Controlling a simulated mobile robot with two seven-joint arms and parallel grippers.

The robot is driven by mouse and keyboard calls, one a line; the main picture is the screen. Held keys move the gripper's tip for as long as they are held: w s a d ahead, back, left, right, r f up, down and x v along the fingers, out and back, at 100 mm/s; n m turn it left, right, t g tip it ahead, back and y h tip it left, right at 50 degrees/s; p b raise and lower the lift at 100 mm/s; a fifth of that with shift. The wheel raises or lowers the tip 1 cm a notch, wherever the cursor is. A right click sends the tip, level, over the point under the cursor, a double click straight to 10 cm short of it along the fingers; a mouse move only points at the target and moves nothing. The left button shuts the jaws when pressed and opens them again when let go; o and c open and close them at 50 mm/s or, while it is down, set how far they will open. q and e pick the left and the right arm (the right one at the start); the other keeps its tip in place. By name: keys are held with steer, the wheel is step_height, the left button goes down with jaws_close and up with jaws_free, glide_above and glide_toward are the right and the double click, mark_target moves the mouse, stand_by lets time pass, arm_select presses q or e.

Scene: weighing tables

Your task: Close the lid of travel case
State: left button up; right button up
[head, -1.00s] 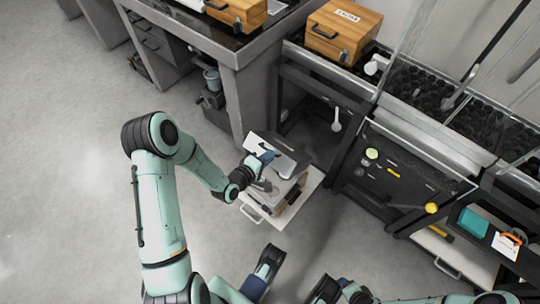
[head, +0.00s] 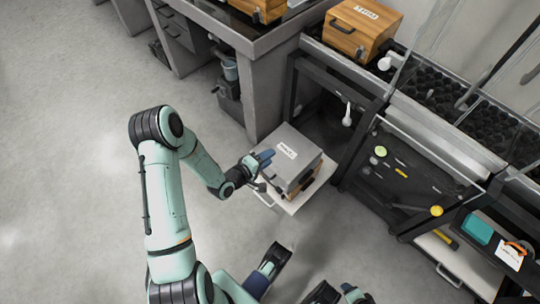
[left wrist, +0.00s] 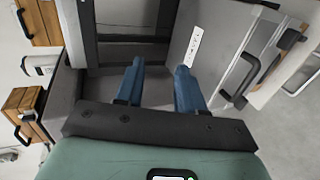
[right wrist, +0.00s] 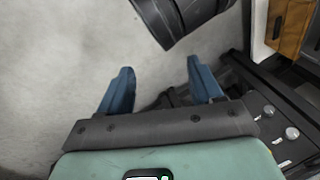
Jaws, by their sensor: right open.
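The travel case (head: 303,185) has a wooden body and a grey lid (head: 301,153) with a white label. It sits on a pulled-out white board low beside the bench. The lid lies over the body in the head view; I cannot tell whether it is fully seated. My left gripper (head: 266,160) is at the lid's left side. In the left wrist view, its blue fingers (left wrist: 160,82) are apart against grey surfaces, with the labelled lid (left wrist: 205,62) just beyond. My right gripper (right wrist: 161,85) is open and empty over the floor in the right wrist view.
The white board (head: 322,174) has a handle at its front. A wooden case (head: 345,43) stands on the bench above. A dark panel frame (head: 400,165) is to the right, with a teal box (head: 477,229) on a shelf. Floor at left is clear.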

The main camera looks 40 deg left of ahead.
arm_select(q)
steer(key=d+p+v, duration=0.1)
steer(key=p+v, duration=0.1)
steer(key=v, duration=0.9)
steer(key=shift+a, duration=0.5)
arm_select(e)
steer(key=shift+g+y, duration=0.4)
steer(key=shift+g, duration=0.3)
steer(key=s+r, duration=0.1)
steer(key=s+a+r, duration=0.1)
steer(key=s, duration=0.1)
steer(key=s+a+r, duration=0.1)
steer(key=shift+s+a+r, duration=0.1)
steer(key=shift+s, duration=0.15)
